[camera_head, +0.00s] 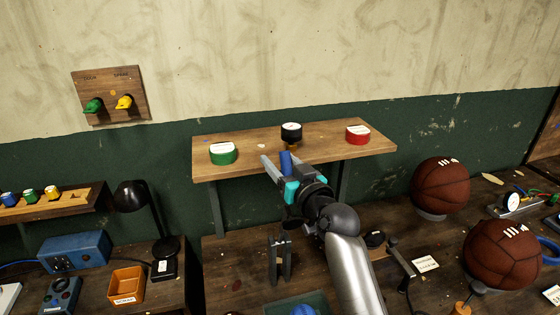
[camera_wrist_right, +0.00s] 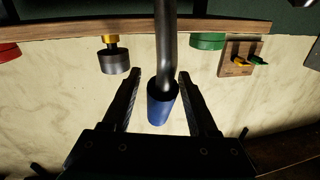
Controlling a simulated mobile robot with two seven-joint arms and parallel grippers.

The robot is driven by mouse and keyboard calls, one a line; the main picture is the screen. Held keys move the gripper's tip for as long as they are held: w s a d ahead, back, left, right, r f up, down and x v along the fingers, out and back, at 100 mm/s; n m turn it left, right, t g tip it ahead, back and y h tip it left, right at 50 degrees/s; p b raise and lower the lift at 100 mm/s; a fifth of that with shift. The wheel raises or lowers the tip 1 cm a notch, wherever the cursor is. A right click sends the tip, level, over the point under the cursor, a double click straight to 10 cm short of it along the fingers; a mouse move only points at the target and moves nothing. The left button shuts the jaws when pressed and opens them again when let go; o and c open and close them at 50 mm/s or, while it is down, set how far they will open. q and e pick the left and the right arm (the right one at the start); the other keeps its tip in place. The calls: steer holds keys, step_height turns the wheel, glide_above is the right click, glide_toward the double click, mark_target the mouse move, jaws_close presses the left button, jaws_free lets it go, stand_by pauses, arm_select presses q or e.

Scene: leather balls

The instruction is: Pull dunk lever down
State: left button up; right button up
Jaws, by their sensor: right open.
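A lever with a blue grip (camera_head: 286,162) on a grey rod stands in front of the small wooden shelf. I cannot read a label naming it as the dunk lever. My right gripper (camera_head: 283,168) is open at the blue grip. In the right wrist view the blue grip (camera_wrist_right: 162,107) lies between the two spread fingers (camera_wrist_right: 158,78), and gaps show on both sides. The rod's lower part is hidden behind my right arm in the head view. My left gripper is not in view.
A dark forked bracket (camera_head: 279,262) stands below on the bench. Two leather balls (camera_head: 440,185) sit at right. A wall panel (camera_head: 133,108) has green and yellow switches.

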jaws_close()
stand_by(0.4)
stand_by(0.9)
